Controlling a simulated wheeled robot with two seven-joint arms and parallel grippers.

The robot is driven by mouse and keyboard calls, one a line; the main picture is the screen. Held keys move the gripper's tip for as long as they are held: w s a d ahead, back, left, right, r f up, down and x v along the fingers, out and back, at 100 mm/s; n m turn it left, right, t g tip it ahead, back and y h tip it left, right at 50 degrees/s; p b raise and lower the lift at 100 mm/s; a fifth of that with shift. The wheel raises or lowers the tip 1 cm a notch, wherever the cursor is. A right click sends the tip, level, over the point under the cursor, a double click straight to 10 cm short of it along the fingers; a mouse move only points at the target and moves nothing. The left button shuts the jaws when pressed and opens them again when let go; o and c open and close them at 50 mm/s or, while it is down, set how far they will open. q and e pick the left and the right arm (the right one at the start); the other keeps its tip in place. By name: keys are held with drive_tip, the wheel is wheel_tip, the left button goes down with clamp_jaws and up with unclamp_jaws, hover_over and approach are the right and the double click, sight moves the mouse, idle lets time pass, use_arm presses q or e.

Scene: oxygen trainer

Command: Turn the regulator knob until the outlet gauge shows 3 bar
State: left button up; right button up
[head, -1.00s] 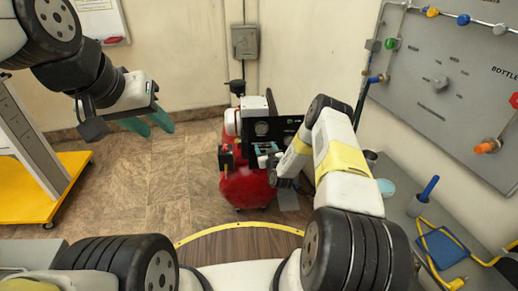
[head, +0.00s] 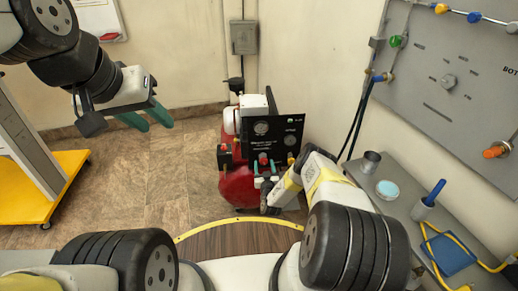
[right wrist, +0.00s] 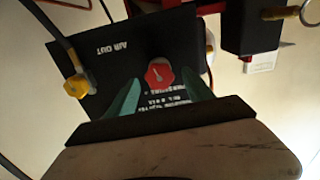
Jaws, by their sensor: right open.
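The regulator knob is a red knob (head: 263,158) low on the black panel (head: 284,118) of the compressor. In the right wrist view the knob (right wrist: 159,74) shows face-on with a pale pointer mark. My right gripper (head: 266,168) is open in front of the panel; in the right wrist view its teal fingers are spread to either side of the knob, and contact cannot be told. A round gauge (head: 261,128) sits above the knob, and a second dial (head: 291,141) is at the right; their readings are too small to tell. My left gripper (head: 148,120) is open and empty at the upper left.
The red compressor tank (head: 237,188) stands on the floor behind the panel. A yellow hose fitting (right wrist: 77,86) is left of the knob in the right wrist view. A grey bench (head: 395,205) with a cup and a blue-handled tool is at the right.

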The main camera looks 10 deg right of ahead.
drive_tip(key=shift+w, duration=0.7)
clamp_jaws()
